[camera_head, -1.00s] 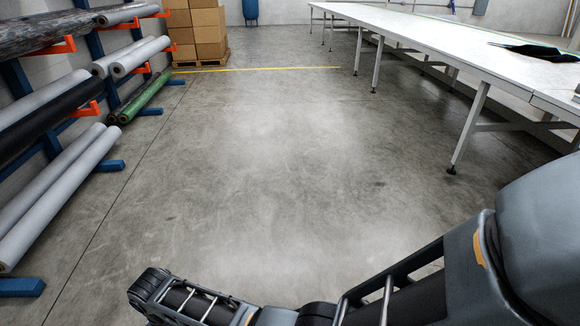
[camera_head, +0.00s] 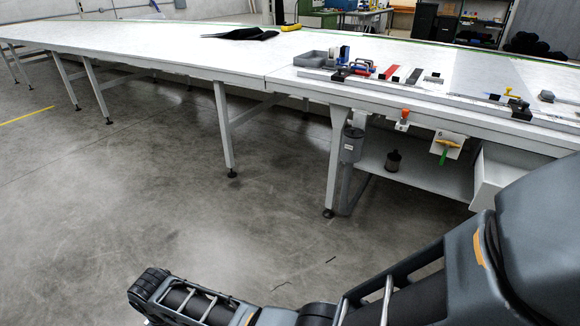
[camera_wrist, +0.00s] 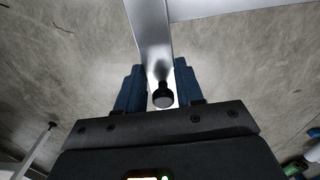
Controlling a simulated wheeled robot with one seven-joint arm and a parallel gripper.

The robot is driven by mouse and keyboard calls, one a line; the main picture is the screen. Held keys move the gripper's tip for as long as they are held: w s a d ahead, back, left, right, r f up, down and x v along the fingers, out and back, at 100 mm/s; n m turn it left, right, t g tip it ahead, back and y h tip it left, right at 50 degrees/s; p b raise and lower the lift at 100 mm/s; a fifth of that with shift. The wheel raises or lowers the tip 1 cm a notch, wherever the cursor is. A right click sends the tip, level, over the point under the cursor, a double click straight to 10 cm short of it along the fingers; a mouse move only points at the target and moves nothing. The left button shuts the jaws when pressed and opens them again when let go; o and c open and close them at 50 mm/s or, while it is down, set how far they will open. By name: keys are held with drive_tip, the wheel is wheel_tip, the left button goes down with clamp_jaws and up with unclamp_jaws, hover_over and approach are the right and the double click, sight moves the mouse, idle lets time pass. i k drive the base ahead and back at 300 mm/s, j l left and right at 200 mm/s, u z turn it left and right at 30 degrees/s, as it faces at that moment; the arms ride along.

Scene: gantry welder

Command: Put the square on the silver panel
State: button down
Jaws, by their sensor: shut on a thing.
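In the wrist view, my gripper (camera_wrist: 158,92) has dark blue fingers on both sides of a flat, shiny metal piece, the square (camera_wrist: 148,35). It is L-shaped, one arm running up the picture from between the fingers, the other going right along the top edge. A dark round thing shows between the fingertips; I cannot tell what it is. My gripper and the square do not show in the head view. On the right part of the white table, a grey, silvery sheet (camera_head: 497,72) lies flat; I cannot tell if it is the silver panel.
The long white table (camera_head: 150,50) crosses the head view, its legs standing on the floor. A grey tray (camera_head: 309,58), a red strip (camera_head: 391,72) and several tools lie on its right part. A black cloth (camera_head: 243,35) lies farther back. Concrete floor (camera_head: 120,200) in front is clear.

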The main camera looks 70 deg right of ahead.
sight(491, 88)
drive_tip(key=z, duration=0.45)
drive_tip(key=l+z, duration=0.1)
drive_tip(key=z, duration=0.8)
drive_tip(key=l+z, duration=0.1)
drive_tip(key=z, duration=0.35)
drive_tip(key=i+j, duration=0.05)
